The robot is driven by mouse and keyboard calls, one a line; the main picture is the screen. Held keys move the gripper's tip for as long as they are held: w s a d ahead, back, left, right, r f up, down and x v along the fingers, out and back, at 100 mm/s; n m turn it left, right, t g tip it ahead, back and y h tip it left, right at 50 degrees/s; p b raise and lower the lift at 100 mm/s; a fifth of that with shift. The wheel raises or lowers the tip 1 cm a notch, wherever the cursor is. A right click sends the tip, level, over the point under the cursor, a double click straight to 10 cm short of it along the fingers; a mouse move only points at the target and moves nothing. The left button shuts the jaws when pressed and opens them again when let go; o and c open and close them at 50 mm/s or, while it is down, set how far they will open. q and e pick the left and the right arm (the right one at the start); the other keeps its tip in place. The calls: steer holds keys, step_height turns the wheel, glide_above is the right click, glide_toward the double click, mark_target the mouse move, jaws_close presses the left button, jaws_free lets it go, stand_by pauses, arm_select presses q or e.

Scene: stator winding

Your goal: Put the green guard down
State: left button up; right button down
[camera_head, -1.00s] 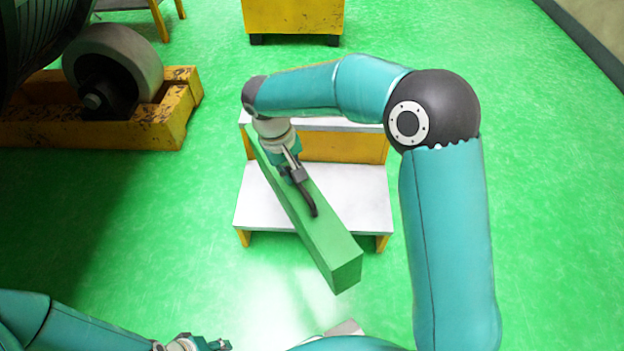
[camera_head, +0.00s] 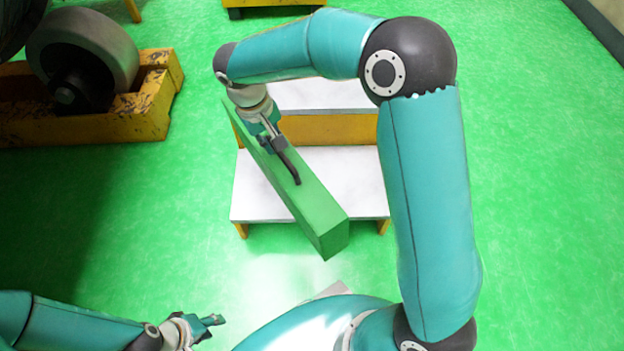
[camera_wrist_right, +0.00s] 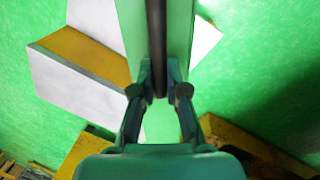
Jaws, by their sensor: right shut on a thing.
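The green guard (camera_head: 290,190) is a long green beam with a dark handle along its top. It lies diagonally in the head view over the white-topped two-level step (camera_head: 352,170), its near end past the front edge. I cannot tell whether it touches the step. My right gripper (camera_head: 272,138) is shut on the handle from above; in the right wrist view, the fingers (camera_wrist_right: 158,92) close on either side of the dark bar, with the guard (camera_wrist_right: 180,40) beneath. My left gripper (camera_head: 214,325) is low at the left, away from the guard; its finger gap is unclear.
A yellow frame with a large grey roller (camera_head: 85,50) stands at the upper left. A yellow block (camera_head: 270,3) is at the top edge. The green floor (camera_head: 530,150) is clear at the right.

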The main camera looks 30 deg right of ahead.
steer(key=d+r+n+y, duration=0.2)
steer(key=d+n, duration=1)
steer(key=d, duration=0.4)
step_height(320, 180, down, 19)
steer(key=b, duration=0.5)
steer(key=shift+w+r+t+b, duration=0.15)
steer(key=shift+w+t+b, duration=0.15)
steer(key=shift+w+t, duration=0.1)
steer(key=c, duration=1.2)
jaws_free()
